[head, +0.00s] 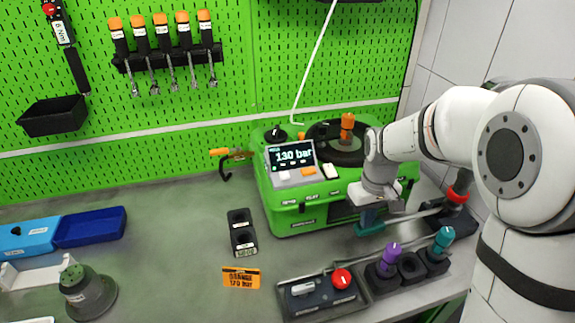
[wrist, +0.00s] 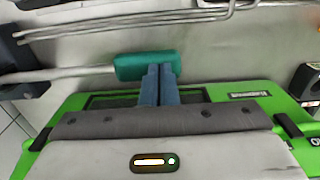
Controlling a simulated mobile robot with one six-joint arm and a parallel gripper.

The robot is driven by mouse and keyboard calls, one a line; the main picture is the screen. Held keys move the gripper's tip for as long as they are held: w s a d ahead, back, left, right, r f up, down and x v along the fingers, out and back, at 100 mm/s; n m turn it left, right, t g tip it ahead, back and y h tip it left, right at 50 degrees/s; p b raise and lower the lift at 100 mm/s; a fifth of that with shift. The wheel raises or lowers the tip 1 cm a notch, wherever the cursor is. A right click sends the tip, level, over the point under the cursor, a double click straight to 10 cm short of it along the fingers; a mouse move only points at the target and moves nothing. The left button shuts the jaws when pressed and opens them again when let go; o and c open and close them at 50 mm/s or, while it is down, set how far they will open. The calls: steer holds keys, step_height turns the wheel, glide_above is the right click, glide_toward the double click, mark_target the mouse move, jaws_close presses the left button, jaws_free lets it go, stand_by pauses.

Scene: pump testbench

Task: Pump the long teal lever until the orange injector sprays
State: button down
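The long lever has a pale rod (head: 412,214) and a teal grip (head: 370,229); it lies low in front of the green tester, with its right end at a dark base. My gripper (head: 370,213) is at the teal grip. In the wrist view its two blue fingers (wrist: 159,72) are close together, side by side, and their tips meet or overlap the edge of the teal grip (wrist: 135,66); they do not wrap around it. The orange injector (head: 347,127) stands upright on the tester's black round top. No spray is visible. The display (head: 291,154) reads 130 bar.
Purple (head: 389,255) and teal (head: 444,238) injectors stand in a black holder in front. A box with a red knob (head: 341,279) is beside them. An orange card (head: 241,278) names orange and a bar value, hard to read. The bench left of the tester has free room.

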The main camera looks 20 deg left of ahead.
steer(key=shift+w+d+r+p, duration=0.2)
steer(key=shift+r+p, duration=0.95)
steer(key=shift+r, duration=0.5)
steer(key=shift+w+d+r+p, duration=0.1)
steer(key=shift+d+r+p, duration=0.05)
steer(key=shift+r+p, duration=1.25)
steer(key=shift+b, duration=0.35)
steer(key=shift+r, duration=0.3)
step_height(320, 180, up, 6)
steer(key=p, duration=0.4)
